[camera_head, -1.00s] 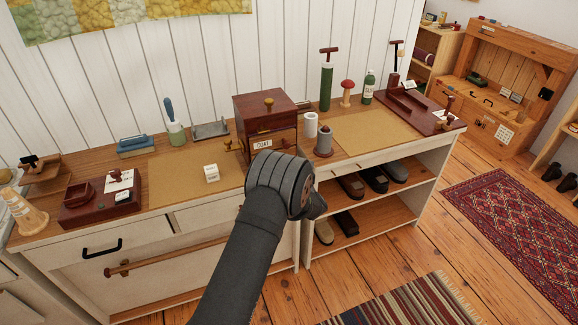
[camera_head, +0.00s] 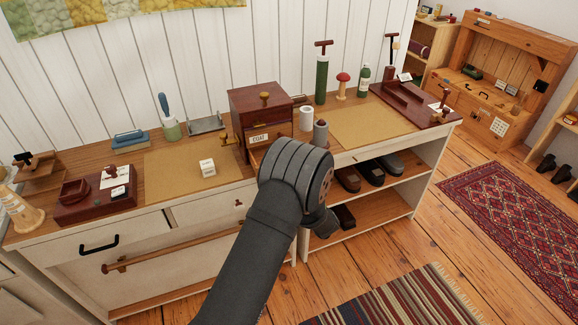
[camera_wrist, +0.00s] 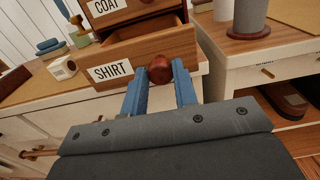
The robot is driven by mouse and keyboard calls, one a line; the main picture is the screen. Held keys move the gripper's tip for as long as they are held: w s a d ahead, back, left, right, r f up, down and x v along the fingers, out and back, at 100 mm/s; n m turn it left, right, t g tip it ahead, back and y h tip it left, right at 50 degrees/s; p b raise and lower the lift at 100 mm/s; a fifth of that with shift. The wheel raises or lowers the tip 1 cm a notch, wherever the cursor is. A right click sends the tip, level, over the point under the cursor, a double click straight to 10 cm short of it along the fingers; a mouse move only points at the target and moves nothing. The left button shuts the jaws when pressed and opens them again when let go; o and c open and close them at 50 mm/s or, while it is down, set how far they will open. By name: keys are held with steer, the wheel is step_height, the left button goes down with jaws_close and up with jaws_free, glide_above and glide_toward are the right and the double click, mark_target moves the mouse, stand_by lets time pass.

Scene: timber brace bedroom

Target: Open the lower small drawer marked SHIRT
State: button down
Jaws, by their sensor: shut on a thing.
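The small dark wooden cabinet (camera_head: 262,106) stands on the dresser top, with a drawer marked COAT (camera_head: 258,138) above. In the wrist view the lower drawer marked SHIRT (camera_wrist: 140,60) stands pulled out below the COAT drawer (camera_wrist: 125,14), and part of its inside shows. My gripper (camera_wrist: 161,82) has its two blue fingers shut on the round reddish-brown knob (camera_wrist: 160,68) at the right part of the SHIRT drawer's front. In the head view my wrist hides the fingers, the knob and most of the SHIRT drawer.
A white cup (camera_head: 306,118) and a grey cylinder (camera_head: 320,133) stand just right of the cabinet. A white labelled block (camera_head: 207,167) sits on the tan mat (camera_head: 165,180) to the left. Shoes (camera_head: 371,172) fill the open shelf at right.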

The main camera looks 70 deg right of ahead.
steer(key=shift+v, duration=0.85)
steer(key=c, duration=1.1)
jaws_free()
steer(key=shift+c, duration=0.2)
steer(key=v, duration=1.7)
steer(key=shift+s+a+r, duration=0.1)
steer(key=shift+s, duration=0.05)
steer(key=x, duration=1.7)
steer(key=shift+w, duration=0.2)
